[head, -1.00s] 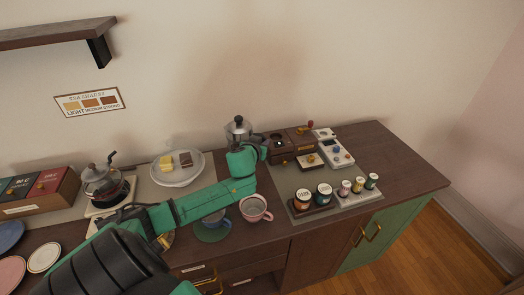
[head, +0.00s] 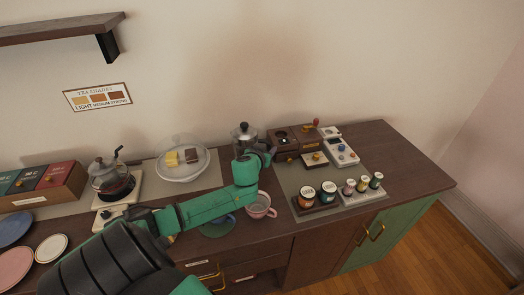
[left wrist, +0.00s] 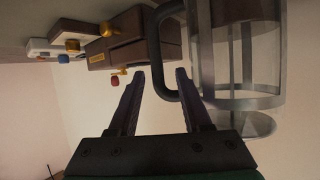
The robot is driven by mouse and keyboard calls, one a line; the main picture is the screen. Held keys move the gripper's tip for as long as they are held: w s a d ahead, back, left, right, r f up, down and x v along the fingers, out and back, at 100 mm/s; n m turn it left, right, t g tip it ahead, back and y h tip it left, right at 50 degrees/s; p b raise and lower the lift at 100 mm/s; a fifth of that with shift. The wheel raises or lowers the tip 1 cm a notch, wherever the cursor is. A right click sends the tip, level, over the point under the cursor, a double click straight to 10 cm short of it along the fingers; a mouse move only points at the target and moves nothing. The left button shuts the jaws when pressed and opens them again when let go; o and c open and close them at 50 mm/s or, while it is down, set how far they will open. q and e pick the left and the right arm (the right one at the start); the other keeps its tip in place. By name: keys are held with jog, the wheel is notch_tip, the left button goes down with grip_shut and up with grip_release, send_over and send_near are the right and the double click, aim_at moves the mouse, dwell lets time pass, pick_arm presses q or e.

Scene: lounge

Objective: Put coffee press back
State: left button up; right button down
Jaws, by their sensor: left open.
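The coffee press (head: 243,133) has a silver lid with a dark knob. It stands upright at the back of the counter, left of the wooden grinder box, and my left gripper hides its lower part in the head view. In the left wrist view its clear, metal-framed body (left wrist: 240,60) and black handle (left wrist: 154,45) show close up. My left gripper (left wrist: 160,75) is open, with the handle's lower end between its fingers in the picture; I cannot tell if they touch it. It also shows in the head view (head: 262,160). My right gripper is not in view.
A wooden grinder box (head: 286,141) and white scale (head: 342,152) stand right of the press. Several jars (head: 328,190) and a pink cup (head: 259,206) are in front. A glass-domed plate (head: 182,163) and a kettle (head: 110,181) stand left. The counter's right end is clear.

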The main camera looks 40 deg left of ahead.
pick_arm(q)
jog(key=v, duration=1.1)
jog(key=shift+a, duration=0.1)
